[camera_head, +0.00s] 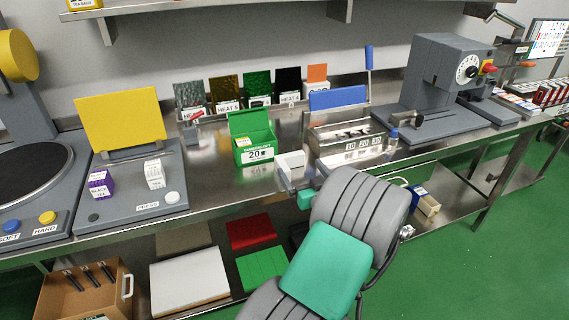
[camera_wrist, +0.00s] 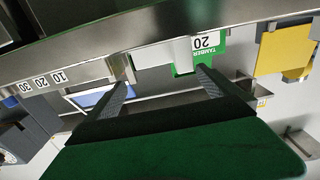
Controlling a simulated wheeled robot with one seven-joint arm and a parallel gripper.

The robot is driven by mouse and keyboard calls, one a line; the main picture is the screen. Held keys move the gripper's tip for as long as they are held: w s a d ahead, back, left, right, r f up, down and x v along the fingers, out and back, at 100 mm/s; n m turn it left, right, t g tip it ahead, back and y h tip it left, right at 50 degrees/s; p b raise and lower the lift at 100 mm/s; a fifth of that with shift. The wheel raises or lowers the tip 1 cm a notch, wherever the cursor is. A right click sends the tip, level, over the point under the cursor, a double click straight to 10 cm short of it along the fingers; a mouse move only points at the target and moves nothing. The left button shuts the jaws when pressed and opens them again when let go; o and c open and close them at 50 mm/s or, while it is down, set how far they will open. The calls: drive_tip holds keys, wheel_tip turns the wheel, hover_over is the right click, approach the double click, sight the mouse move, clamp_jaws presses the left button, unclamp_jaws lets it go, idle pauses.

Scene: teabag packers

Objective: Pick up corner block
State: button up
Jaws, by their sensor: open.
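A small pale block (camera_head: 291,160) sits at the front edge of the steel bench, just left of the weight rack. It looks like the corner block, but no label shows. In the wrist view the pale block (camera_wrist: 180,50) lies beyond the fingertips, partly in front of the green box. My gripper (camera_head: 303,177) is at the bench edge, right by the block. In the wrist view my gripper (camera_wrist: 162,76) has its two fingers spread wide with nothing held between them. My arm hides part of the bench front in the head view.
A green box marked 20 (camera_head: 255,147) stands close behind the block. The steel rack marked 10, 20, 30 (camera_head: 348,142) is close on the right, with a blue-handled lever. A yellow-plated press (camera_head: 122,118) stands left. Bare bench (camera_head: 215,180) lies between press and green box.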

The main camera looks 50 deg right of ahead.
sight(292, 157)
drive_tip(key=p+x, duration=0.1)
drive_tip(key=x, duration=0.3)
drive_tip(key=p+x, duration=0.1)
drive_tip(key=x, duration=0.2)
drive_tip(key=shift+w+d+f, duration=0.1)
drive_tip(key=shift+w+f, duration=0.15)
drive_tip(key=shift+w, duration=0.15)
drive_tip(key=shift+c, duration=0.2)
drive_tip(key=c, duration=1.2)
drive_tip(key=shift+r, duration=0.1)
drive_tip(key=shift+c, duration=0.4)
